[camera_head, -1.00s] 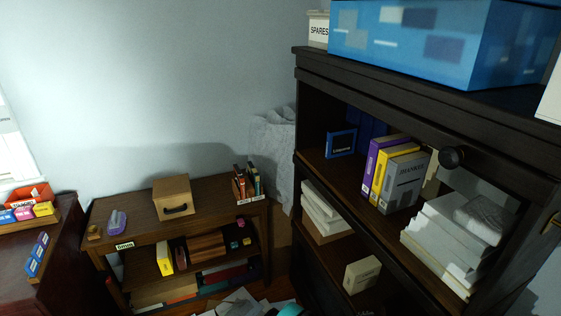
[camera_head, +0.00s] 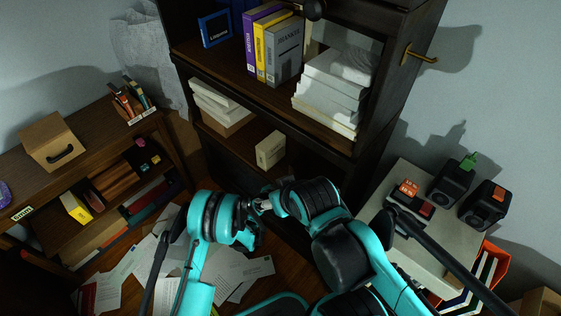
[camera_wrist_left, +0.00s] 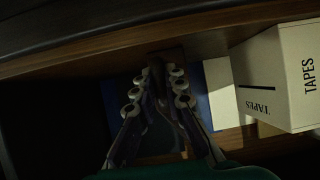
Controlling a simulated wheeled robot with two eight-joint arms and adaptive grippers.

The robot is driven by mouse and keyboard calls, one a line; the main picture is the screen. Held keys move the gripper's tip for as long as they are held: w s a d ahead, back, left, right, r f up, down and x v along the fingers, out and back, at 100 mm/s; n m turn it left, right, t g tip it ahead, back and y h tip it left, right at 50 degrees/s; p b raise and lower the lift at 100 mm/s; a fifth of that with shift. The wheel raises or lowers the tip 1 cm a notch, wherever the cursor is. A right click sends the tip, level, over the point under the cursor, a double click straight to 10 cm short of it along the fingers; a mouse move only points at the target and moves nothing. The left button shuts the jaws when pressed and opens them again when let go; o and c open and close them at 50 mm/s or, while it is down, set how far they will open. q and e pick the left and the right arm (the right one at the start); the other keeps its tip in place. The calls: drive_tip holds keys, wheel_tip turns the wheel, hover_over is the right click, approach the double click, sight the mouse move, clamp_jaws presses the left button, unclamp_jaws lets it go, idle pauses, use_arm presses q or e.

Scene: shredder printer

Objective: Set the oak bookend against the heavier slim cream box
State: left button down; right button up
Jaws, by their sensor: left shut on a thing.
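In the left wrist view my left gripper (camera_wrist_left: 160,75) is shut on a narrow dark brown wooden piece (camera_wrist_left: 166,56), which I take to be the oak bookend; its shape is mostly hidden by the fingers and shadow. A cream box marked TAPES (camera_wrist_left: 285,80) stands to the right of the gripper, apart from it. In the head view a slim cream box (camera_head: 270,150) stands on the lower shelf of the dark bookcase; it looks like the same box. Which box is heavier cannot be seen.
The dark bookcase (camera_head: 227,128) also holds purple, yellow and grey volumes (camera_head: 284,52) and white paper stacks (camera_head: 328,95). A blue upright surface (camera_wrist_left: 218,108) and a pale piece (camera_wrist_left: 220,82) are beside the gripper. Papers (camera_head: 240,278) lie on the floor.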

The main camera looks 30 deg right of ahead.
use_arm(q)
drive_tip(key=shift+w+a+r, duration=0.1)
drive_tip(key=shift+w+a, duration=0.8)
drive_tip(key=shift+w, duration=0.55)
drive_tip(key=shift+w+a+f, duration=0.1)
drive_tip(key=shift+w+a, duration=0.85)
drive_tip(key=shift+w, duration=0.45)
drive_tip(key=shift+w+a+r, duration=0.1)
drive_tip(key=shift+w+a, duration=0.8)
drive_tip(key=shift+w, duration=0.55)
drive_tip(key=shift+w+a, duration=0.15)
drive_tip(key=shift+w, duration=0.1)
drive_tip(key=c, duration=1.5)
unclamp_jaws()
drive_tip(key=s+a+r+n+t+y, duration=0.1)
drive_tip(key=s+a+r+n+y, duration=0.2)
drive_tip(key=a+r, duration=1.05)
drive_tip(key=s+a+r+n+y, duration=0.2)
drive_tip(key=s+a+r+n, duration=0.15)
drive_tip(key=a+r, duration=0.95)
drive_tip(key=s+a+r+n+y, duration=0.3)
drive_tip(key=s+a, duration=0.6)
drive_tip(key=s, duration=0.2)
drive_tip(key=s+a+r+n+t+y, duration=0.1)
drive_tip(key=s+a+r+n+y, duration=0.2)
drive_tip(key=s+a, duration=0.6)
drive_tip(key=s, duration=0.3)
drive_tip(key=shift+a+r, duration=0.25)
drive_tip(key=shift+r, duration=0.15)
